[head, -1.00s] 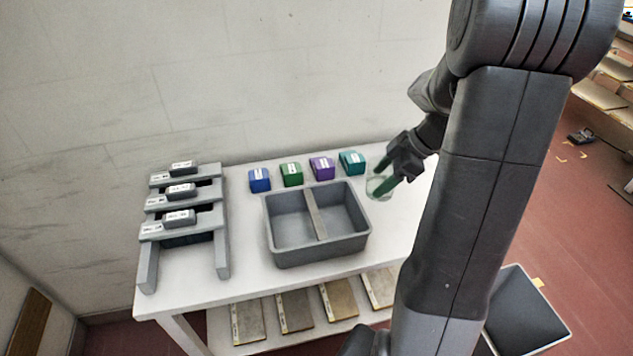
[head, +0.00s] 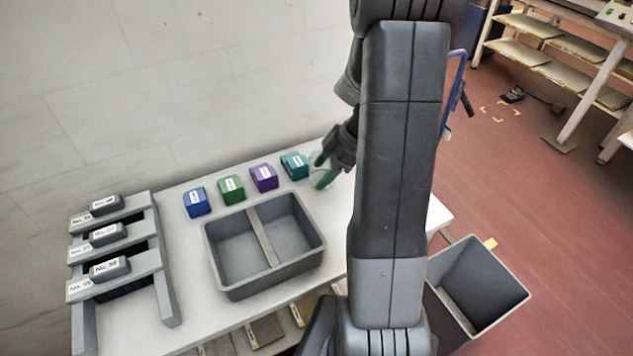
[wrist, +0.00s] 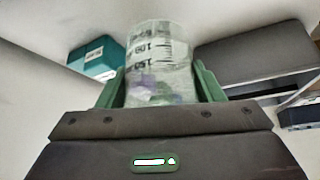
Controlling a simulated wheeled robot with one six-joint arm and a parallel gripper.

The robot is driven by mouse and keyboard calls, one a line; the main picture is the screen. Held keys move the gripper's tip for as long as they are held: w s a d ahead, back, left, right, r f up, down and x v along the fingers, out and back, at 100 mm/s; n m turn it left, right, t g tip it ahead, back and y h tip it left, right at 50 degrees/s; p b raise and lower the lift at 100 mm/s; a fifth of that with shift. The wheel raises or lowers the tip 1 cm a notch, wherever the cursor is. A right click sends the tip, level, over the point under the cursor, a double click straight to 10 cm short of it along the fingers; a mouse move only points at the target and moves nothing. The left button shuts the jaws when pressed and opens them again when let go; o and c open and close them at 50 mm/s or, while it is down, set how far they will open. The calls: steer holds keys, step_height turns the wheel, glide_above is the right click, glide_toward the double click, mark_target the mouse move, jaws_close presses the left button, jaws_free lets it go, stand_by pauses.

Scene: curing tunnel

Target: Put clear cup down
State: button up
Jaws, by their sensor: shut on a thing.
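The clear cup (wrist: 160,62) is see-through with dark printed measuring marks, and it stands between the green fingers of my gripper (wrist: 158,88) in the wrist view. In the head view my gripper (head: 322,170) is at the right end of the white table (head: 185,290), beside the teal block. The gripper is shut on the cup. The cup shows only faintly there, partly hidden by the fingers. Whether its base touches the table I cannot tell.
A grey two-part bin (head: 222,272) stands mid-table. Blue (head: 196,202), green (head: 231,189), purple (head: 264,177) and teal (head: 295,165) labelled blocks line up behind it. A grey rack (head: 150,262) is at the left. A dark open bin (head: 480,290) stands on the floor at right.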

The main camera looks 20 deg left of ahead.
steer(key=shift+f+p, duration=0.3)
steer(key=shift+f, duration=1.85)
steer(key=shift+f, duration=0.15)
steer(key=o, duration=1.1)
steer(key=shift+r, duration=0.3)
steer(key=b+v, duration=0.2)
steer(key=v, duration=1)
steer(key=shift+f, duration=0.15)
